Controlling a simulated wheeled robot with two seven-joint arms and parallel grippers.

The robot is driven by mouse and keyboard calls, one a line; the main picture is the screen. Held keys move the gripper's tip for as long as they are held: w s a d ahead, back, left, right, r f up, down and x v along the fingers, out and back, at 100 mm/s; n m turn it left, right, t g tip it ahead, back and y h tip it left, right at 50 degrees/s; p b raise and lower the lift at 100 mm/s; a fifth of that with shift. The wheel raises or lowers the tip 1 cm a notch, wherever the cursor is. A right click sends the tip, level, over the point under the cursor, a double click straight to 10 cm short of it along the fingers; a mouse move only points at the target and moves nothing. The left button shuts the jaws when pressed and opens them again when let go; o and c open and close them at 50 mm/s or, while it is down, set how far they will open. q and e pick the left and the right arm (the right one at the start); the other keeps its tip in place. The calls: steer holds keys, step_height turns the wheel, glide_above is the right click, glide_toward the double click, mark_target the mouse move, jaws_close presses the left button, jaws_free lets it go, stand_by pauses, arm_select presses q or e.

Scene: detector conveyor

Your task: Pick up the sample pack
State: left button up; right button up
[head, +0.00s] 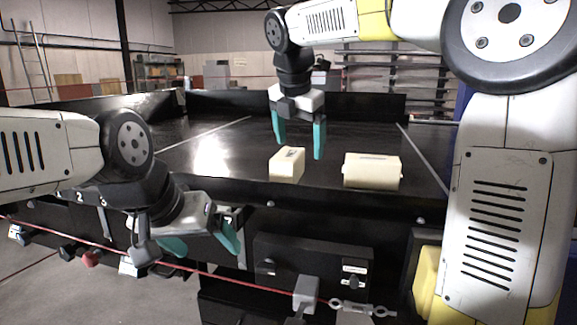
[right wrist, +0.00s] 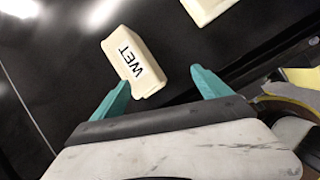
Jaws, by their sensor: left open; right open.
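Two cream packs lie on the black conveyor. The left pack (head: 287,164) shows in the right wrist view (right wrist: 133,62) with the word WET on it. The other pack (head: 372,170) lies to its right, and a cream piece, apparently this pack, shows at the top edge of the right wrist view (right wrist: 207,8). I cannot tell which is the sample pack. My right gripper (head: 299,140) is open and empty, pointing down above the WET pack, which shows just ahead of its teal fingers (right wrist: 165,88). My left gripper (head: 202,245) is open and empty, low in front of the conveyor.
The conveyor (head: 220,165) has a raised front edge and dark side walls. A red cord (head: 200,270) runs along its front, above a black box (head: 315,262). The belt left of the packs is clear.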

mark_target(288, 153)
steer(key=w+a+n, duration=0.2)
steer(key=w+n, duration=0.2)
steer(key=shift+w+a+r+n, duration=0.2)
steer(key=shift+w+a+n, duration=0.1)
steer(key=shift+a, duration=0.1)
steer(key=shift+w+f, duration=0.2)
steer(key=shift+f, duration=0.05)
steer(key=x, duration=0.6)
steer(key=shift+w+a+f, duration=0.1)
steer(key=shift+w, duration=0.2)
steer(key=shift+w+f, duration=0.15)
steer(key=shift+f, duration=0.2)
steer(key=shift+f, duration=0.25)
jaws_close()
